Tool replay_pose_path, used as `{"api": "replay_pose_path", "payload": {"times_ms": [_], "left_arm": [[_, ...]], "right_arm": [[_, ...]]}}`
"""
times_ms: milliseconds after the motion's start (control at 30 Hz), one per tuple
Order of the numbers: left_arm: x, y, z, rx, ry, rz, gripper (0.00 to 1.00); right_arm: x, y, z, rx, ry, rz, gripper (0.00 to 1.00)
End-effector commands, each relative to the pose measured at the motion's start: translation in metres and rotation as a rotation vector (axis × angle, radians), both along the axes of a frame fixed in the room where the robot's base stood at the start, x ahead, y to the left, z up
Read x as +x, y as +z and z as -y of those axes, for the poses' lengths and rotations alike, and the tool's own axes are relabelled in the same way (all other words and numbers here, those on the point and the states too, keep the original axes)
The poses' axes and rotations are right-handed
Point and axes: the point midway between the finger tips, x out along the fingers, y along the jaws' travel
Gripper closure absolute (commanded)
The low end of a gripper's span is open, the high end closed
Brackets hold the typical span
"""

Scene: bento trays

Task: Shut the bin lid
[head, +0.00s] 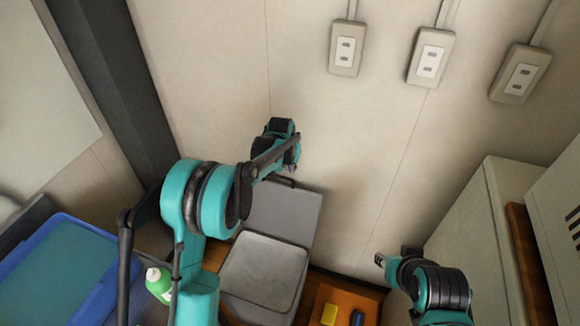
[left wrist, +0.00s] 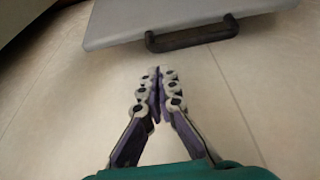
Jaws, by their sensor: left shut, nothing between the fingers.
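The grey bin (head: 263,275) stands on the floor, and its lid (head: 283,214) is open, raised against the wall side. In the left wrist view the lid (left wrist: 180,18) shows at the top, with a dark handle (left wrist: 192,36) on its edge. My left gripper (head: 293,160) is above the lid's top edge in the head view. In the left wrist view its fingers (left wrist: 160,74) are shut and empty, apart from the handle. My right gripper (head: 380,259) is right of the bin; its jaws are too small to judge.
A green bottle (head: 158,284) stands left of the bin near a blue tray (head: 128,262). An orange surface (head: 343,300) with a yellow block (head: 329,314) and a blue item (head: 357,318) lies right of it. A pale wall (head: 345,150) with sockets is behind.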

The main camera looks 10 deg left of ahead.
Motion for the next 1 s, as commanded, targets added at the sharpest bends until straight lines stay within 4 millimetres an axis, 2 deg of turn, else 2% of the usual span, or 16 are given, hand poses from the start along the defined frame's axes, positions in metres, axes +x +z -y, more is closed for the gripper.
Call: {"api": "replay_pose_path", "payload": {"times_ms": [33, 100, 300, 767, 1000], "left_arm": [[0.004, -0.012, 0.001, 0.000, 0.000, 0.000, 1.00], [0.007, -0.023, 0.002, 0.000, 0.000, 0.000, 1.00], [0.015, -0.043, 0.003, 0.000, 0.000, 0.000, 1.00], [0.016, -0.046, 0.003, 0.000, 0.000, 0.001, 1.00], [0.006, -0.044, 0.001, -0.009, 0.001, 0.042, 1.00]], "right_arm": [[0.000, -0.006, 0.000, 0.000, 0.000, 0.000, 0.67], [0.000, -0.009, 0.000, 0.000, 0.000, 0.000, 0.67], [0.000, -0.014, 0.000, 0.000, 0.000, 0.000, 0.67], [0.000, -0.015, 0.000, 0.000, 0.000, 0.000, 0.67], [0.000, -0.019, 0.000, 0.000, 0.000, 0.000, 0.67]]}}
